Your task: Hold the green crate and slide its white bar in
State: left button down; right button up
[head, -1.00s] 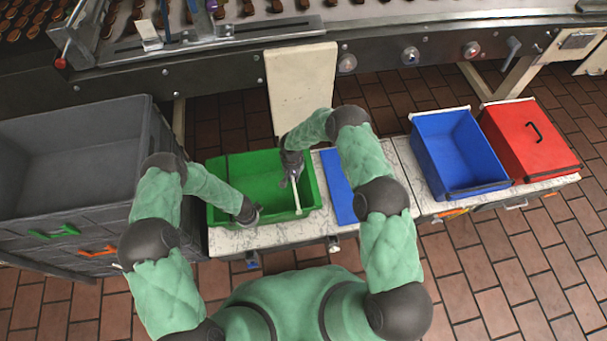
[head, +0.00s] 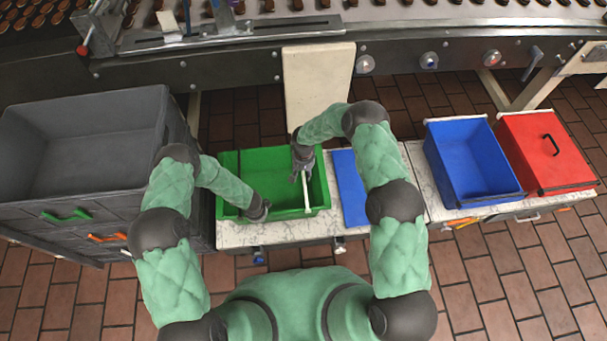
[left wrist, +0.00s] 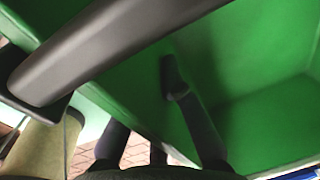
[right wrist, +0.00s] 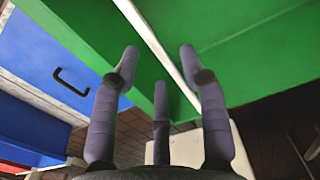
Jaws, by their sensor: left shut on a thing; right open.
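The green crate (head: 262,172) stands open on the light worktop, and its green wall fills much of the left wrist view (left wrist: 245,60). The white bar (head: 307,198) lies lengthwise near the crate's right side, its near end at the front rim. My left gripper (head: 259,212) is shut on the crate's front rim; its exact contact is partly hidden. My right gripper (head: 302,172) is over the bar's far part, inside the crate's right side. In the right wrist view its fingers (right wrist: 160,75) are spread, with the white bar (right wrist: 158,45) running between them.
A blue panel (head: 348,185) lies right of the crate. A blue bin (head: 465,160) and a red box (head: 540,150) stand farther right. A large grey bin (head: 80,140) stands close on the left. A cream panel (head: 315,90) and the conveyor are behind.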

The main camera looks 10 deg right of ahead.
notch_tip(320, 180, up, 9)
jog(key=shift+r, duration=0.2)
dwell(0.4)
pick_arm(q)
jog(key=c, duration=1.2)
grip_release()
jog(key=shift+r, duration=0.1)
pick_arm(e)
notch_tip(320, 180, up, 5)
jog(key=p, duration=0.5)
send_over(304, 177)
pick_arm(q)
jog(key=r, duration=0.6)
jog(key=s+r, duration=0.1)
jog(key=r, duration=0.1)
jog(key=shift+r, duration=0.4)
pick_arm(e)
jog(key=shift+a+r, duration=0.1)
